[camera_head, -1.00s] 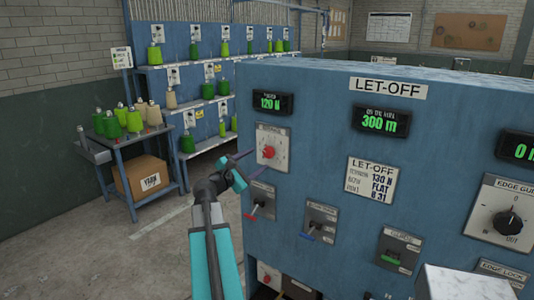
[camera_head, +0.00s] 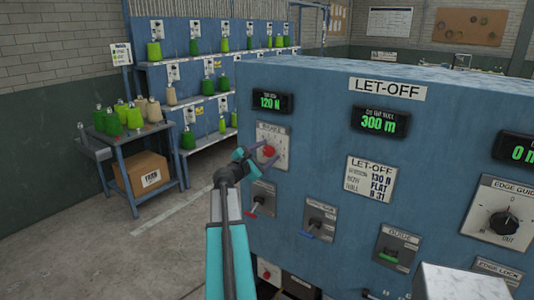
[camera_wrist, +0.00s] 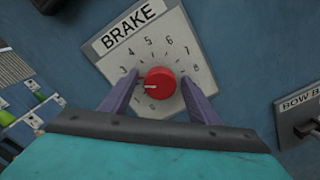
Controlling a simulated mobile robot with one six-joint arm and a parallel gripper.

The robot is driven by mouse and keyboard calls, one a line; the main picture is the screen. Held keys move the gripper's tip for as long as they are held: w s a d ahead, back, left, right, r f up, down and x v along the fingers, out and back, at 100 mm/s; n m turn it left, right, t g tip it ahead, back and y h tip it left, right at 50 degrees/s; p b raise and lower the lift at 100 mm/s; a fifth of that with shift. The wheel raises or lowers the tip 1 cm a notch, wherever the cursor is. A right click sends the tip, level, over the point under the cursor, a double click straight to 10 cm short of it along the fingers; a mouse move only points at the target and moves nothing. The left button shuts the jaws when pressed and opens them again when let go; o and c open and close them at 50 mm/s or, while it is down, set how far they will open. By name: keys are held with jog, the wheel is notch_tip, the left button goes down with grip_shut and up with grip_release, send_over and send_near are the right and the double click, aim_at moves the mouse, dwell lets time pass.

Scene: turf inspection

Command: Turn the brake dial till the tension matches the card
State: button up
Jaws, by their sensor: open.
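The brake dial (camera_head: 269,151) is a red knob on a pale numbered plate at the upper left of the blue let-off panel. In the wrist view the red knob (camera_wrist: 160,80) sits under the BRAKE label, its white mark pointing left, just below the 3; the left finger hides nearby numbers. My gripper (camera_head: 263,158) is open, its purple fingers on either side of the knob; contact cannot be told. The LET-OFF card (camera_head: 371,178) appears to read 130 N, FLAT, B 31.
Below the dial are a red-tipped lever (camera_head: 259,199), a blue-tipped lever (camera_head: 319,221) and a green control (camera_head: 392,250). A black edge-guide knob (camera_head: 504,223) is at the right. A yarn-cone table (camera_head: 157,156) stands left, with open floor before it.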

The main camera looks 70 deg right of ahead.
jog(key=c, duration=1)
jog(key=shift+c, duration=0.2)
jog(key=m+b, duration=0.1)
jog(key=b, duration=0.2)
jog(key=shift+f+m, duration=0.2)
jog(key=shift+m, duration=0.1)
jog(key=shift+m+b, duration=0.5)
jog(key=shift+b, duration=0.35)
jog(key=shift+r, duration=0.15)
jog(key=o, duration=1)
jog(key=shift+o, duration=0.2)
